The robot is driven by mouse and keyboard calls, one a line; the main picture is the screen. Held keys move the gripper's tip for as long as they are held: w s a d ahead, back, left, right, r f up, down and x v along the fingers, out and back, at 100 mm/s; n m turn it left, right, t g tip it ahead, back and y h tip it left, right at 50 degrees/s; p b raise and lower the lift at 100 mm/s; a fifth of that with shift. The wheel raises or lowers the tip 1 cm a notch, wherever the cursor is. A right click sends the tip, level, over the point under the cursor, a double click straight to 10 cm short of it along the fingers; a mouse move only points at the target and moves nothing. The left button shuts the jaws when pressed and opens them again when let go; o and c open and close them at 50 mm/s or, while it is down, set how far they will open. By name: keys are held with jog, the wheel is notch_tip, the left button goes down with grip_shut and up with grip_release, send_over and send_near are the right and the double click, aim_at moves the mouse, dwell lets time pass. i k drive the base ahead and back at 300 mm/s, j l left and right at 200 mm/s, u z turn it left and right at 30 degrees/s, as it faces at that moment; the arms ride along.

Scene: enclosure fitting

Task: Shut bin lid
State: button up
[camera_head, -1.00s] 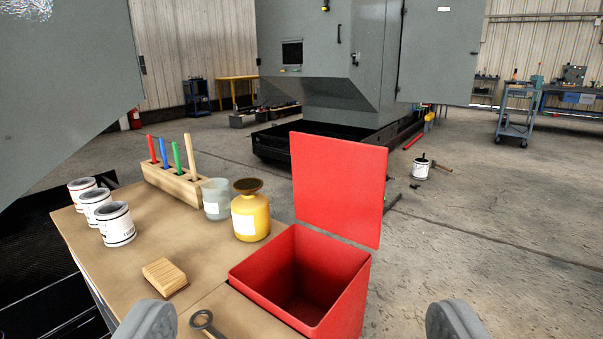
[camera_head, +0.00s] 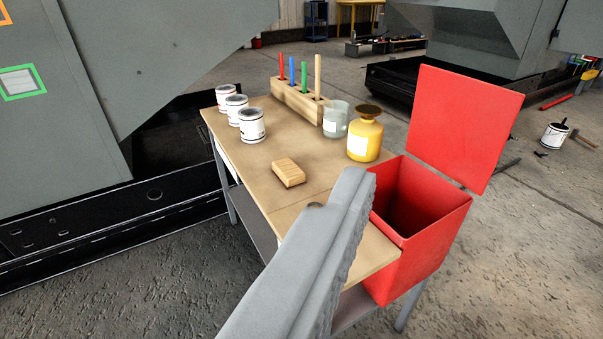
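The red bin (camera_head: 425,245) stands at the right end of the table, its dark inside showing from above. Its red lid (camera_head: 465,125) stands open, raised upright along the bin's far right side. My gripper (camera_head: 352,180) reaches up from the bottom middle, seen side-on. Its grey finger has a ridged right edge and covers the table's front part and a little of the bin's near left rim in the picture. I cannot tell whether it touches anything. Any second finger is hidden, so the opening between the fingers does not show.
On the table (camera_head: 262,160) are a yellow bottle (camera_head: 365,140), a glass jar (camera_head: 336,122), a wooden rack with coloured sticks (camera_head: 296,100), white cans (camera_head: 252,125) and a wooden block (camera_head: 288,172). Grey machinery stands left and behind.

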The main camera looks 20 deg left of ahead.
aim_at(461, 126)
jog(key=i+l+u, duration=0.1)
jog(key=u, duration=0.3)
jog(key=i+l+u, duration=0.1)
jog(key=u, duration=0.3)
jog(key=l+u, duration=0.35)
jog(key=i+l+u, duration=0.1)
jog(key=u, duration=0.3)
jog(key=l+u, duration=0.25)
jog(key=l, duration=0.55)
jog(key=l+u, duration=0.25)
jog(key=l, duration=0.6)
jog(key=l+u, duration=0.25)
jog(key=l, duration=0.55)
jog(key=k+l, duration=0.1)
jog(key=l, duration=0.45)
jog(key=k+l, duration=0.1)
jog(key=l, duration=0.45)
jog(key=k+l, duration=0.1)
jog(key=l, duration=0.4)
